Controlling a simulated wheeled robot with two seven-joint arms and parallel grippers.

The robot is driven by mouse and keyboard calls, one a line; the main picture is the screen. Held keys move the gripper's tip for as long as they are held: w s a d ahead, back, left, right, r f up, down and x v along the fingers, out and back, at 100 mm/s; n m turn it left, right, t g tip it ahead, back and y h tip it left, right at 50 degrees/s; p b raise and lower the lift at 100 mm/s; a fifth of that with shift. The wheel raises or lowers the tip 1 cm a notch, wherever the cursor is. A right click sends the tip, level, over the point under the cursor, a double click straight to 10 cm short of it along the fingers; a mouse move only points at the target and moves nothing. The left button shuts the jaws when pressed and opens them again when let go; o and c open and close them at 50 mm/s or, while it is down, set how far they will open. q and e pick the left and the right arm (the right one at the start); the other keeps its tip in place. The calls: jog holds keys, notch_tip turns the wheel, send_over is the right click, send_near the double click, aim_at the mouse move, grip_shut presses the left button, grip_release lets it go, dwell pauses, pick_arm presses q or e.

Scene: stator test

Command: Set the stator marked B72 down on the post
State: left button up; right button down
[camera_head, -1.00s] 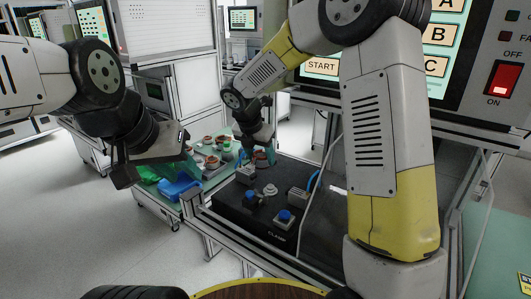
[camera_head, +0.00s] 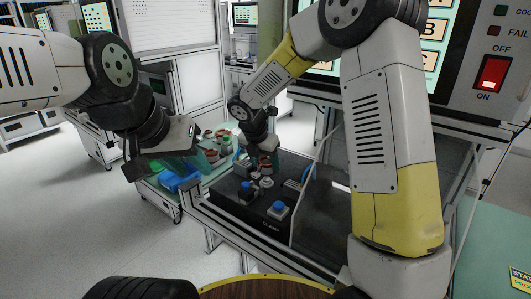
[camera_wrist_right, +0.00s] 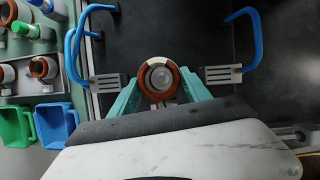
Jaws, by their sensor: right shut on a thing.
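My right gripper (camera_head: 263,163) is shut on a stator, an orange-brown ring (camera_wrist_right: 142,71) between teal fingers in the right wrist view. No B72 mark is readable on it. The grey round post (camera_wrist_right: 160,76) shows through the ring's opening, roughly centred. In the head view the post (camera_head: 266,182) stands on the black fixture, just below the held stator. Whether they touch is not clear. My left gripper (camera_head: 178,158) is at the left, over the parts bench and away from the fixture; its finger opening is not clear.
Two grey clamp blocks (camera_wrist_right: 108,83) (camera_wrist_right: 222,75) with blue hoses flank the post. Blue buttons (camera_head: 278,208) sit at the front of the black fixture (camera_head: 235,208). At the left are other stators (camera_wrist_right: 45,68), a green bin (camera_wrist_right: 17,125) and a blue bin (camera_wrist_right: 54,125).

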aim_at(265, 179)
jog(key=shift+f, duration=0.3)
jog(key=shift+f, duration=0.45)
jog(key=shift+f, duration=0.75)
jog(key=shift+f, duration=0.6)
dwell(0.4)
jog(key=shift+c, duration=2.1)
grip_release()
jog(key=shift+v, duration=3.95)
